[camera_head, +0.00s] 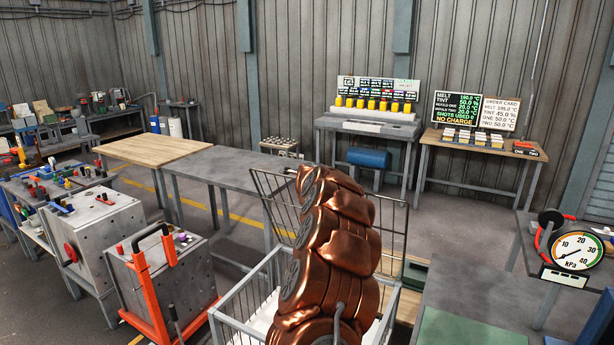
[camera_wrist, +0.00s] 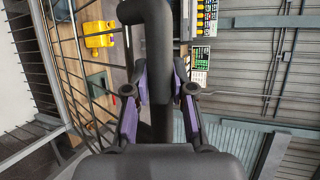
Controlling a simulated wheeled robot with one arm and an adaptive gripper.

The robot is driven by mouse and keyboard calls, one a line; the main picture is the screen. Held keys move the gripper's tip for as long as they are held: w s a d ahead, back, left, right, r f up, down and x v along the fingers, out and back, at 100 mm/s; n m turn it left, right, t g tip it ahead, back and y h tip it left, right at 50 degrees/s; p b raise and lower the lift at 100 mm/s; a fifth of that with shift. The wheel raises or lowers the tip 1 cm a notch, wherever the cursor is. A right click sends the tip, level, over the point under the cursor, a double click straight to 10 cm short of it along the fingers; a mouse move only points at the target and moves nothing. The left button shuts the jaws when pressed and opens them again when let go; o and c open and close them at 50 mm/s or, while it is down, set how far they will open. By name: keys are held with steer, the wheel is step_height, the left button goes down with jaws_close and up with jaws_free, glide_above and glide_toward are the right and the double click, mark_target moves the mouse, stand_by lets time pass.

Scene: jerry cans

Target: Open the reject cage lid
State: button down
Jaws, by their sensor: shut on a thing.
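The reject cage (camera_head: 238,309) is a pale wire basket at the bottom middle of the head view. Its wire lid (camera_head: 391,226) stands raised at the back, mostly behind my copper-coloured arm. In the wrist view, my gripper (camera_wrist: 160,90) has its purple pads closed on a thick dark handle (camera_wrist: 152,14), which bends to the left at the top. Lid wires (camera_wrist: 58,70) run along the left of that view. My gripper and the handle are hidden behind my arm in the head view.
A grey table (camera_head: 225,178) stands behind the cage to the left. A bench with a pressure gauge (camera_head: 577,250) is at the right. An orange-framed grey box (camera_head: 180,283) stands left of the cage. A yellow object (camera_wrist: 98,36) shows beyond the wires.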

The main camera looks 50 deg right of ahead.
steer(key=shift+w+d+r, duration=0.15)
steer(key=shift+d+r, duration=0.1)
steer(key=shift+d, duration=0.05)
steer(key=c, duration=1.1)
jaws_free()
steer(key=shift+f, duration=0.1)
steer(key=shift+o, duration=0.2)
steer(key=v, duration=1.2)
